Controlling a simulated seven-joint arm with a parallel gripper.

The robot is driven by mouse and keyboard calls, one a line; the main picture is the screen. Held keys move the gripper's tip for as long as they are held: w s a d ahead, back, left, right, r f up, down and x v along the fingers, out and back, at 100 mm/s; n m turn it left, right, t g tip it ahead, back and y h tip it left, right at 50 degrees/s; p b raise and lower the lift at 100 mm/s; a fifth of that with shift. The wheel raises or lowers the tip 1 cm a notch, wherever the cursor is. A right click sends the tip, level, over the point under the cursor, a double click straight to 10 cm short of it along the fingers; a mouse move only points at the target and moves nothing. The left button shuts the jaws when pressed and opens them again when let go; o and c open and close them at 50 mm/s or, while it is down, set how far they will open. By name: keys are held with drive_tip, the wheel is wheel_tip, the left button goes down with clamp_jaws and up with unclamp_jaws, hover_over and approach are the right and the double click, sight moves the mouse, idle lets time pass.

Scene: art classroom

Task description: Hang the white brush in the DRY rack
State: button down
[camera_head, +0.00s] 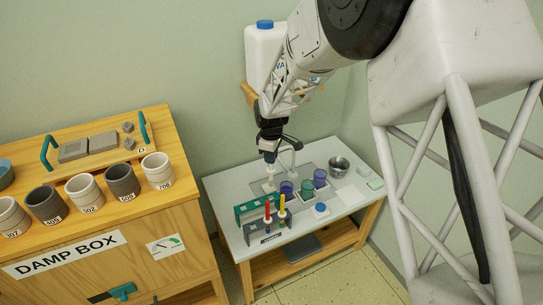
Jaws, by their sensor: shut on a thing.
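My gripper (270,156) is over the back left part of the small grey-topped table. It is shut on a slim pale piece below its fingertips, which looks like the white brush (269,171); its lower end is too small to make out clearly. Two racks stand at the table's front left: a green one (244,213) behind and a grey one (254,236) in front. The grey one has a small label that I cannot read, so I cannot tell which is the DRY rack. A red brush (268,208) and a yellow brush (282,206) stand upright at the racks.
Purple (287,188), green (307,188) and violet (320,178) jars stand right of my gripper. A blue-topped jar (320,210) stands in front, a metal bowl (339,166) at the back. A white jug (264,50) sits on a wall shelf. The damp box (110,275) is left.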

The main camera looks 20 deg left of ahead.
sight(271, 169)
drive_tip(key=shift+f, duration=7.25)
idle(0.5)
drive_tip(key=c, duration=1)
unclamp_jaws()
